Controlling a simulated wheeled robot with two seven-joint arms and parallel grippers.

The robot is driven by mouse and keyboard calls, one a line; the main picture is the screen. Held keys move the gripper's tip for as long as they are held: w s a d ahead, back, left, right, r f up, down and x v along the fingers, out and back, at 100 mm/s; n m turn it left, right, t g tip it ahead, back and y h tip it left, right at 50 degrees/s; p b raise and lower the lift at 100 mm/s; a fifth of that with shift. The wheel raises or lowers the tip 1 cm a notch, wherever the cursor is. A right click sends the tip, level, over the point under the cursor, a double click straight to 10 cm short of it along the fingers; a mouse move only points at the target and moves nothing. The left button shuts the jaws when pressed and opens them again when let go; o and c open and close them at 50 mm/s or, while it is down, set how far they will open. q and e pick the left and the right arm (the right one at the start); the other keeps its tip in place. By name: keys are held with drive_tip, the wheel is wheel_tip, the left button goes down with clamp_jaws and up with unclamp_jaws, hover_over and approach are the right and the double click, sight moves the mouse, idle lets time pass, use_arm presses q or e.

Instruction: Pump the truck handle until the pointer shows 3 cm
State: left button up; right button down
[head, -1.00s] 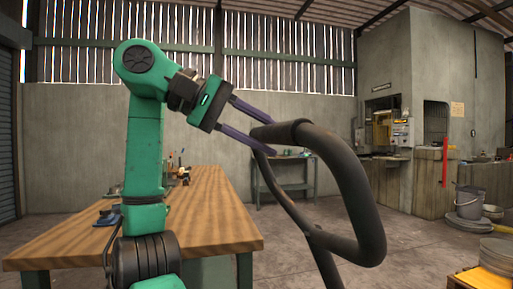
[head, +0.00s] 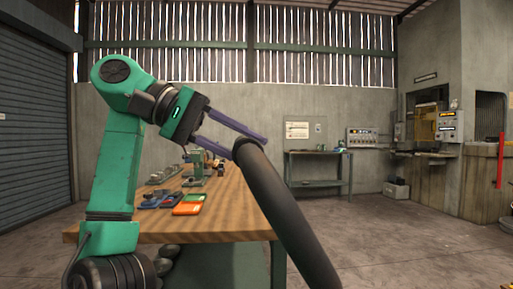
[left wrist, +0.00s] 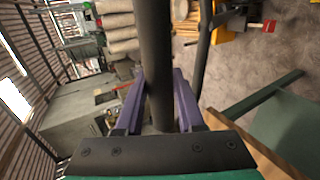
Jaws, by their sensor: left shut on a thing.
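The truck handle (head: 285,215) is a thick dark grey tube. In the head view it runs from the middle of the picture down to the bottom edge, tilted. My left gripper (head: 248,147), green with two purple fingers, is shut on the upper end of the handle. In the left wrist view the handle (left wrist: 153,50) passes between the two fingers. The truck's body and the pointer cannot be made out. My right gripper is not in view.
A wooden workbench (head: 240,210) stands behind my left arm, with an orange tray (head: 187,209), a green tray (head: 195,198) and small tools on it. A smaller green table (head: 318,170) stands by the back wall. Open concrete floor (head: 360,235) lies to the right.

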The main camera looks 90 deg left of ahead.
use_arm(q)
drive_tip(key=w+r+p, duration=0.1)
drive_tip(key=w, duration=0.2)
drive_tip(key=w+r+p, duration=0.1)
drive_tip(key=w+r, duration=0.1)
drive_tip(key=w, duration=0.1)
drive_tip(key=w+r+p, duration=0.1)
drive_tip(key=w+r, duration=0.1)
drive_tip(key=w, duration=0.1)
drive_tip(key=shift+w+a+r, duration=0.1)
drive_tip(key=shift+w+a, duration=0.05)
drive_tip(key=shift+w, duration=0.25)
drive_tip(key=w+r+p, duration=0.1)
drive_tip(key=w, duration=0.2)
drive_tip(key=w+r+p, duration=0.1)
drive_tip(key=w+p, duration=0.1)
drive_tip(key=w, duration=0.2)
drive_tip(key=w+r+p, duration=0.2)
drive_tip(key=w, duration=0.2)
drive_tip(key=shift+w+a, duration=0.1)
drive_tip(key=shift+w, duration=0.05)
